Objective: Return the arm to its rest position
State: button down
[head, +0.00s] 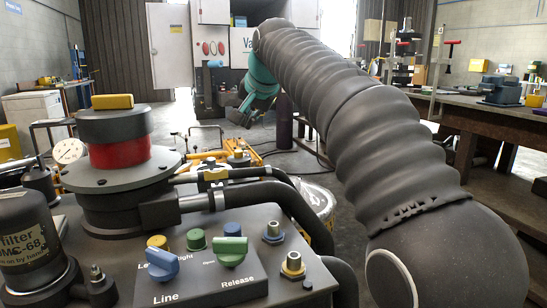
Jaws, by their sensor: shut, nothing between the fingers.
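My arm, in a dark ribbed sleeve, reaches from the lower right of the head view up to the top middle, then bends down at a teal wrist section. My gripper (244,104) is at the far end of that section, small and partly lost against the dark background. It is shut and holds nothing. It is raised over the floor, apart from the workbench on the right. The finger detail is too small to make out.
A long workbench (480,124) with a blue vise (500,89) and tools runs along the right. A white cabinet (170,45) stands at the back. Yellow equipment (238,158) lies on the floor in the middle. A tool-laden bench (62,86) is at the left.

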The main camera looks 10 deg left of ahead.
jog(key=shift+n+h, duration=0.3)
jog(key=shift+h, duration=0.4)
jog(key=s+d+f, duration=0.1)
jog(key=s+d, duration=0.1)
jog(key=d, duration=0.1)
jog(key=s+d+f, duration=0.1)
jog(key=s+d, duration=0.1)
jog(key=d, duration=0.1)
jog(key=s+d+f, duration=0.1)
jog(key=s+d, duration=0.1)
jog(key=d, duration=0.2)
jog(key=s+d+f+h, duration=0.1)
jog(key=s+d+f, duration=0.5)
jog(key=s+f, duration=0.2)
jog(key=s+d+f+n+g+h, duration=0.1)
jog(key=s+d+f, duration=0.5)
jog(key=s+f, duration=0.3)
jog(key=s+d+f+n+g+h, duration=0.1)
jog(key=s+d+f, duration=0.5)
jog(key=s+f, duration=0.3)
jog(key=s, duration=0.2)
jog(key=shift+s+d+f, duration=0.25)
jog(key=shift+s, duration=0.1)
